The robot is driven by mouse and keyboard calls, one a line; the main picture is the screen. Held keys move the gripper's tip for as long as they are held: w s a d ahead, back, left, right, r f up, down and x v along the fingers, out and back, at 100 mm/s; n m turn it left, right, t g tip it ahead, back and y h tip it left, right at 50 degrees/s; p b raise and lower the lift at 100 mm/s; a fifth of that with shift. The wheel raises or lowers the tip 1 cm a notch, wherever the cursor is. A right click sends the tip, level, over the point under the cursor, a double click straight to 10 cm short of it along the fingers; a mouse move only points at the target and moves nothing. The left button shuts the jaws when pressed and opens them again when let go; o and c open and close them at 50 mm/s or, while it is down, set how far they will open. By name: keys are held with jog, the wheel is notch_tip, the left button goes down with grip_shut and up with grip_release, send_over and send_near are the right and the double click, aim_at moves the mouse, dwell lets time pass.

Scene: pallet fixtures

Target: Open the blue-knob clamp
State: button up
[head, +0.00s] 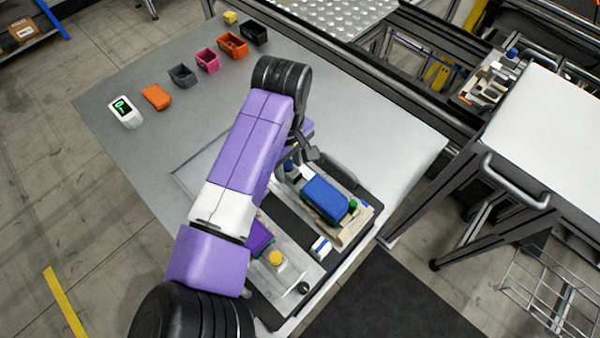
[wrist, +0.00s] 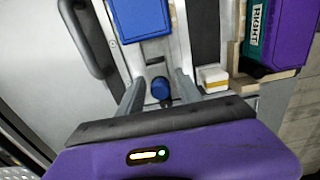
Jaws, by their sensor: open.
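The blue knob (wrist: 160,88) of the clamp shows in the wrist view, just below a blue block (wrist: 140,18). My gripper (wrist: 157,84) is open, with one grey finger on each side of the knob. I cannot tell whether either finger touches it. In the head view the knob (head: 289,165) is small, at the upper left end of the fixture, close to my gripper (head: 309,148). My arm hides part of the fixture there. The blue block (head: 325,198) lies in the fixture beside a green knob (head: 353,205).
A yellow knob (head: 275,258) and a purple block (head: 259,236) are on the neighbouring fixture. A dark handle (wrist: 87,38) stands left of the blue block. A white-and-yellow piece (wrist: 213,78) is right of the fingers. Small bins (head: 207,61) line the table's far left.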

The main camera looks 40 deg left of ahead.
jog(key=shift+r, duration=0.1)
notch_tip(320, 180, up, 5)
jog(key=p, duration=0.5)
jog(key=shift+r+p, duration=0.1)
jog(key=shift+p, duration=0.25)
jog(key=shift+r+p, duration=0.5)
jog(key=shift+r, duration=0.8)
